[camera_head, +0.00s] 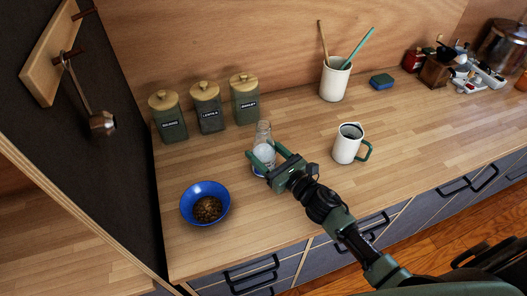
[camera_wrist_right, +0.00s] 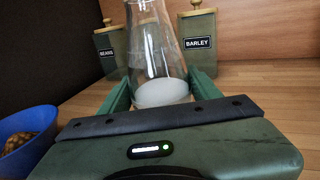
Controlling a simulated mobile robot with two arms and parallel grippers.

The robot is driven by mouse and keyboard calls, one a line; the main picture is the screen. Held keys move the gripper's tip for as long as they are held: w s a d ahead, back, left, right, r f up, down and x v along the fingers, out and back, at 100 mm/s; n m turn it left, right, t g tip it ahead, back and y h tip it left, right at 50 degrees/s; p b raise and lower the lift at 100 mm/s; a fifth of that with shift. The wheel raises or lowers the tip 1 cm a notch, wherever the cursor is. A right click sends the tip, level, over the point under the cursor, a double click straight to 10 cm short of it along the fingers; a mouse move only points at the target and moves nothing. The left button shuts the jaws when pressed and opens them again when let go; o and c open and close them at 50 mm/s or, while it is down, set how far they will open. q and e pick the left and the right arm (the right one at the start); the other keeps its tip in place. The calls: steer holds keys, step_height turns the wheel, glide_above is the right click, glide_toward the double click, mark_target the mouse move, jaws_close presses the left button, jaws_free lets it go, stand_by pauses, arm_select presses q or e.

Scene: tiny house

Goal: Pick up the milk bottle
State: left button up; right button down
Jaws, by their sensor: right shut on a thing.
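The milk bottle (camera_head: 264,131) is clear glass with a narrowing neck and white milk low inside. It stands upright on the wooden counter in front of the canisters. My right gripper (camera_head: 264,152) reaches in from the lower right and is shut on the bottle, one finger on each side. In the right wrist view the bottle (camera_wrist_right: 158,50) sits between the two green fingers, and its base is hidden by the gripper body. A bit of blue shows under the bottle in the head view; I cannot tell what it is. My left gripper is not in view.
A blue bowl of brown pieces (camera_head: 192,215) stands left of the bottle. Three green canisters (camera_head: 206,117) stand behind it. A white mug with a green handle (camera_head: 346,147) is to the right, a utensil crock (camera_head: 334,84) further back. The counter between bottle and mug is clear.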

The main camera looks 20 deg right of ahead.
steer(key=shift+r, duration=0.25)
